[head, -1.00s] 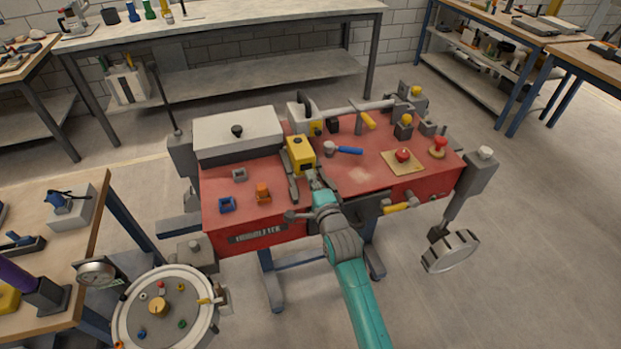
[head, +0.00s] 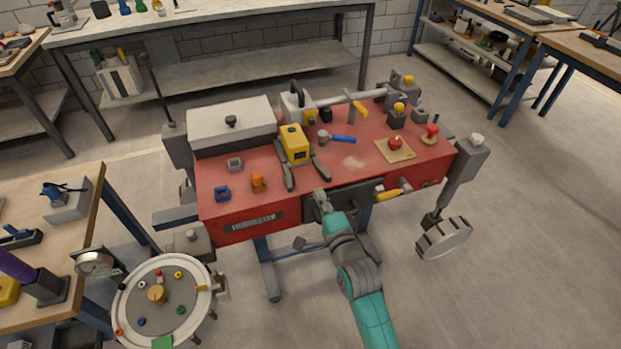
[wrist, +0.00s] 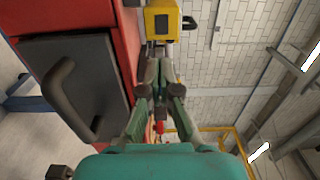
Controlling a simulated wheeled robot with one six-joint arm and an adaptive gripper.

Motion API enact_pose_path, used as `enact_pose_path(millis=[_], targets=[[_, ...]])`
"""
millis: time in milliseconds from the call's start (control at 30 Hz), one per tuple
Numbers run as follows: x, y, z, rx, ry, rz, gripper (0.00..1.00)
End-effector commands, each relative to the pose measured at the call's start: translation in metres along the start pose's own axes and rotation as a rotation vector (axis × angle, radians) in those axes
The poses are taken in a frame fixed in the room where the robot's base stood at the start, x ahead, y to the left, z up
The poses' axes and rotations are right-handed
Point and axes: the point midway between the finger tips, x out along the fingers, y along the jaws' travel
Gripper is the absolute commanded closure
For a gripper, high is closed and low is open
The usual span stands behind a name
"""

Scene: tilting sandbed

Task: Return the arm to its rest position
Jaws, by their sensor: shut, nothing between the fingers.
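My teal arm reaches up from the bottom of the head view. My gripper (head: 320,198) is at the front edge of the red bench (head: 350,174), in front of the grey drawer-like panel. In the wrist view my gripper (wrist: 160,68) has its fingers together with nothing seen between them. A yellow device with two dark prongs (head: 296,146) stands on the bench beyond my gripper, apart from it. In the wrist view the yellow device (wrist: 170,22) shows past the fingertips, and a grey panel with a dark handle (wrist: 72,98) is at the left.
A round tray with knobs (head: 150,325) stands at the lower left, beside a wooden table (head: 80,235). A grey wheel on a post (head: 443,238) hangs off the bench's right side. Open floor (head: 520,220) lies to the right.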

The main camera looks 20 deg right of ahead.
Motion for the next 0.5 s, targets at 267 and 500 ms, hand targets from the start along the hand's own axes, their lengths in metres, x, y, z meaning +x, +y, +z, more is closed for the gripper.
enact_pose_path(millis=[267, 500], targets=[[-0.006, 0.003, 0.0, -0.01, 0.0, 0.003, 1.0], [-0.067, 0.037, 0.002, -0.188, 0.0, 0.042, 1.0]])
